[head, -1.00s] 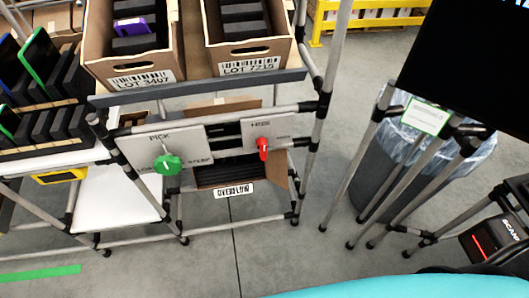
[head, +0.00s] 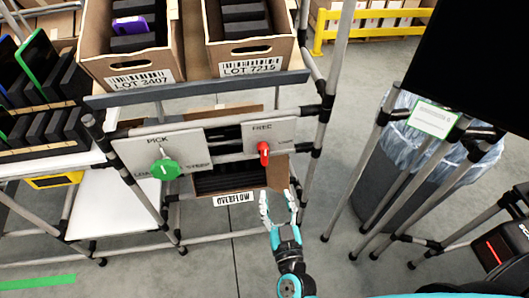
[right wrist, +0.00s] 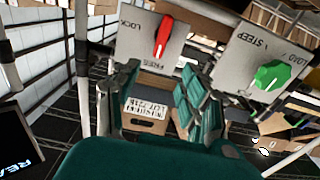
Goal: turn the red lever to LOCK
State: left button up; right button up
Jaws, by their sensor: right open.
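The red lever (head: 263,153) sits on a light plate (head: 282,131) on the front of the rack, below the carton marked LOT 7215. In the right wrist view the red lever (right wrist: 164,36) stands nearly upright, its lower end toward the word FREE; LOCK is printed at the plate's left. My right gripper (head: 279,196) is below the lever, apart from it, open and empty. Its two fingers (right wrist: 160,95) show in the right wrist view, with the lever beyond them. My left gripper is not in view.
A green knob (head: 165,169) on the PICK plate is left of the lever. An OVERFLOW carton (head: 228,181) sits below the plates. Cartons (head: 246,53) stand on the shelf above. A grey bin (head: 372,185) and stand legs are at right.

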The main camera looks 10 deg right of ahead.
aim_at(265, 155)
jog(key=w, duration=1.6)
jog(key=shift+w+d+p, duration=0.15)
jog(key=shift+d+p, duration=0.1)
jog(key=shift+p, duration=0.1)
grip_shut()
